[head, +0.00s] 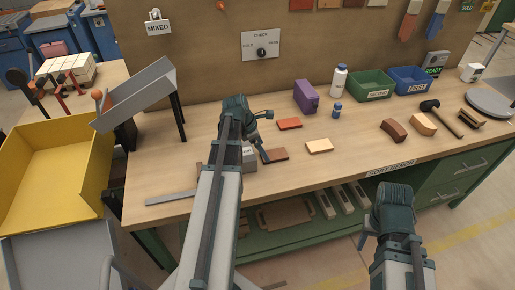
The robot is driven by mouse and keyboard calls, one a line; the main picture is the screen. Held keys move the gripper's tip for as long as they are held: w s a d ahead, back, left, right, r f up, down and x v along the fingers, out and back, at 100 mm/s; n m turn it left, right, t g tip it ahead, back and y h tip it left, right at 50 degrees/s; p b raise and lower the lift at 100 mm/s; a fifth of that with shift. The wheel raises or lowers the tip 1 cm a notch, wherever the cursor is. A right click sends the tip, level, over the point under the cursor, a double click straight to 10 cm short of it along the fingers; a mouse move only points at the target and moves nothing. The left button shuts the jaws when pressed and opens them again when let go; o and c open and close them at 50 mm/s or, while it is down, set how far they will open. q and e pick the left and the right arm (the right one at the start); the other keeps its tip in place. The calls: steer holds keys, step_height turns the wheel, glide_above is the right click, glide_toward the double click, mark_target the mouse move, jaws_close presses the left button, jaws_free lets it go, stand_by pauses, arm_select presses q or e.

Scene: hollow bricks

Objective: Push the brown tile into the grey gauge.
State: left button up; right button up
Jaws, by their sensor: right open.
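The brown tile (277,154) lies flat on the workbench. A small grey block with a pale label (249,154), which looks like the gauge, stands just left of it, partly hidden by my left arm. My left gripper (263,155) points down at the tile's left end, between tile and block. I cannot tell whether it touches the tile, and its jaws are not clear. My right gripper (364,236) is open and empty, in front of the bench's front edge, far from the tile.
A red tile (289,123) and a cream tile (320,146) lie near. A grey strip (170,198) lies front left.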

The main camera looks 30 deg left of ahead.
mark_target(262, 159)
arm_select(q)
steer(key=b+x, duration=0.2)
steer(key=x, duration=0.1)
steer(key=shift+w+f, duration=0.1)
steer(key=shift+f, duration=0.2)
arm_select(e)
step_height(262, 159, down, 3)
steer(key=shift+f, duration=0.2)
arm_select(q)
steer(key=c, duration=1.5)
steer(key=shift+s, duration=0.25)
steer(key=shift+s+a, duration=0.7)
steer(key=shift+s, duration=0.05)
arm_select(e)
steer(key=shift+f, duration=0.1)
arm_select(q)
steer(key=shift+s+a, duration=0.1)
arm_select(e)
steer(key=shift+d, duration=0.1)
